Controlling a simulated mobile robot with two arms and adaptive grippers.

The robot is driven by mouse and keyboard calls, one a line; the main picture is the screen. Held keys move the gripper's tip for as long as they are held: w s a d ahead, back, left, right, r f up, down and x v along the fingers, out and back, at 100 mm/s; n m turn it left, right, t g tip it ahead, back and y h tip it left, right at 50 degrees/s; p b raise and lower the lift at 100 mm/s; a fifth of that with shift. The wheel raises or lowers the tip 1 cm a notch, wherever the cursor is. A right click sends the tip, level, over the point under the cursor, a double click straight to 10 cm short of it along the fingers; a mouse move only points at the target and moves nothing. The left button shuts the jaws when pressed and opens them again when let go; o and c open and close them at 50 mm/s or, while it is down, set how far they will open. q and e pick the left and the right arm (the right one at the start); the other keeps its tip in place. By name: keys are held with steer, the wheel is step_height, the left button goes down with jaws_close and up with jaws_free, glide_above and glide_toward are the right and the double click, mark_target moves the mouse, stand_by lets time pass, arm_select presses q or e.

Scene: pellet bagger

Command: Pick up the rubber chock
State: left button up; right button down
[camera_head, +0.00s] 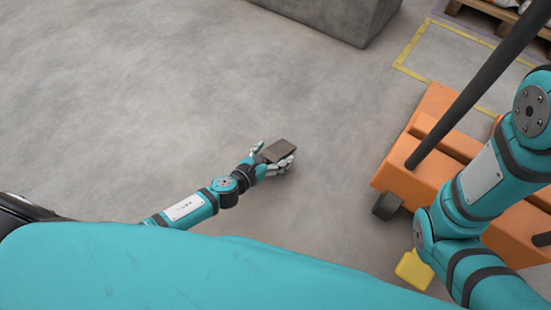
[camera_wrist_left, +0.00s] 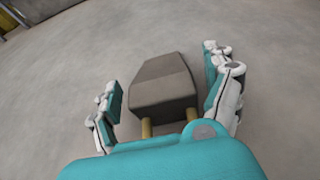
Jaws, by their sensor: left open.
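The rubber chock (camera_head: 280,150) is a dark grey-brown block with a sloping top. In the left wrist view the chock (camera_wrist_left: 163,84) lies between the spread fingers of my left gripper (camera_wrist_left: 164,76), with two short brass-coloured posts at its near end. My left gripper (camera_head: 275,156) is open around the chock, low over the concrete floor. Slim gaps show between the fingers and its sides. I cannot tell whether the chock touches the palm. My right arm shows at the right of the head view, but its gripper is out of sight.
An orange pallet truck (camera_head: 437,140) with a dark handle and wheel stands to the right. A yellow block (camera_head: 414,270) is near it, partly hidden by my arm. A grey concrete block (camera_head: 340,18) and a wooden pallet (camera_head: 503,29) are at the back. The floor left of the chock is clear.

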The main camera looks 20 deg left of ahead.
arm_select(q)
steer(key=shift+w+d+f, duration=0.15)
steer(key=shift+w+d, duration=0.1)
steer(key=shift+w, duration=0.4)
steer(key=c, duration=1.5)
